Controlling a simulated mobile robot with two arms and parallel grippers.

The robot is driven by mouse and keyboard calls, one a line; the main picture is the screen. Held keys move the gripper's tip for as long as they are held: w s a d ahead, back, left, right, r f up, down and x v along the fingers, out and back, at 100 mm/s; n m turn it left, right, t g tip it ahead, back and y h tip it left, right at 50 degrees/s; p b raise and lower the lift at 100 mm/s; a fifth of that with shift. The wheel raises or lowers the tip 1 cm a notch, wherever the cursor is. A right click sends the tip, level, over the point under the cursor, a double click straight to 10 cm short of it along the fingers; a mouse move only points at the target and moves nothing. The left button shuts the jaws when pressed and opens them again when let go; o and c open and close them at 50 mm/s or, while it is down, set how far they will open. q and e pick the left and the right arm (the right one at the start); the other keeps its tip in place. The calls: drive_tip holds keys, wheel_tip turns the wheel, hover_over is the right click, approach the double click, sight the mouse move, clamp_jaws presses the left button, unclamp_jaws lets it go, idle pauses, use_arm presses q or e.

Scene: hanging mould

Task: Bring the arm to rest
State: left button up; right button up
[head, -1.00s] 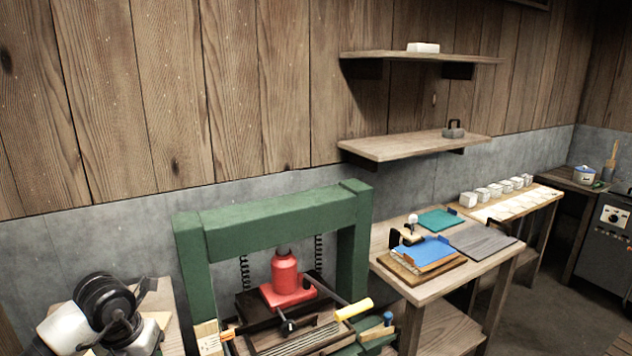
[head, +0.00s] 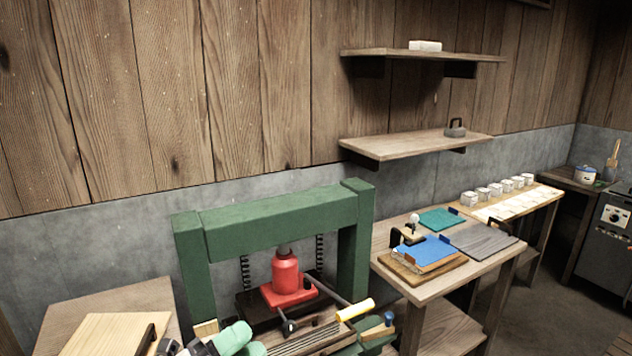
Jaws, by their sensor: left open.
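My left gripper (head: 243,344) shows at the bottom edge, left of centre, in the head view. Its teal fingertips lie in front of the lower left part of the green press (head: 285,222). The fingers are open, and I see nothing held between them. Most of my left arm is below the picture, with only a grey and dark part showing beside the fingers. My right gripper is not in view.
A red jack (head: 286,275) stands inside the press. A bench (head: 75,312) at the left bears a wooden board (head: 112,336) with a dark handle. A table (head: 392,272) with blue and green sheets stands right of the press. A lower shelf (head: 410,146) holds a grey handled block (head: 455,129).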

use_arm(q)
drive_tip(key=s+a+f+n+t+y, duration=0.1)
drive_tip(key=s+a+f+n+y, duration=0.1)
drive_tip(key=a+f+n+y, duration=0.6)
drive_tip(key=s+a+f+n+y, duration=0.2)
drive_tip(key=a+f+n+y, duration=0.25)
drive_tip(key=n+y, duration=0.85)
drive_tip(key=s+f+n+g+h, duration=0.1)
drive_tip(key=s+f+g, duration=0.1)
drive_tip(key=s+f, duration=0.1)
drive_tip(key=s+f+n+g+h, duration=0.1)
drive_tip(key=s+f+n+g, duration=0.1)
drive_tip(key=f, duration=0.1)
drive_tip(key=shift+s+f+g, duration=0.1)
drive_tip(key=shift+s+g, duration=0.2)
drive_tip(key=shift+s, duration=0.1)
drive_tip(key=s+d+f+n+g+h, duration=0.1)
drive_tip(key=s+f+g, duration=0.2)
drive_tip(key=s, duration=0.3)
drive_tip(key=s+d+f+g+h, duration=0.1)
drive_tip(key=s+f+g, duration=0.2)
drive_tip(key=s+g, duration=0.15)
wheel_tip(320, 180, down, 26)
drive_tip(key=s, duration=0.2)
drive_tip(key=s+a+f+g+b, duration=0.1)
drive_tip(key=s+a+f, duration=0.1)
drive_tip(key=s+f, duration=1.3)
drive_tip(key=shift+s+a+f+g, duration=0.35)
drive_tip(key=shift+s+f, duration=0.05)
drive_tip(key=shift+f, duration=0.3)
